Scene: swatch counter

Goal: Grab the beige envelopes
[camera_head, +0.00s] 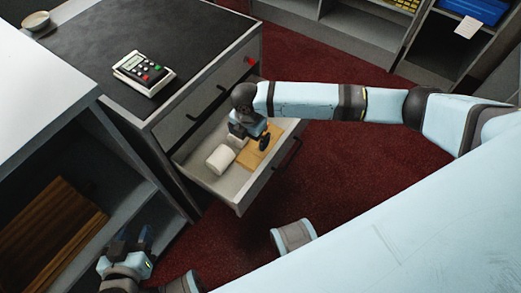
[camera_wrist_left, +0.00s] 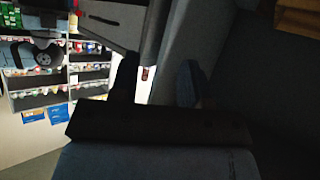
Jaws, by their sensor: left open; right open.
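The beige envelopes (camera_head: 250,157) lie flat in the open drawer (camera_head: 238,196) in the head view, partly hidden by my right gripper. My right gripper (camera_head: 251,138) is open above the envelopes; I cannot tell whether its fingers touch them. My left gripper (camera_head: 132,240) is open and empty at the lower left, away from the drawer, near the open shelf unit. Its two dark fingers also show apart in the left wrist view (camera_wrist_left: 158,80).
A white roll (camera_head: 220,158) lies in the drawer left of the envelopes. Shelves with a blue bin (camera_head: 475,10) stand at the back right. Red carpet (camera_head: 330,185) lies open beside the drawer.

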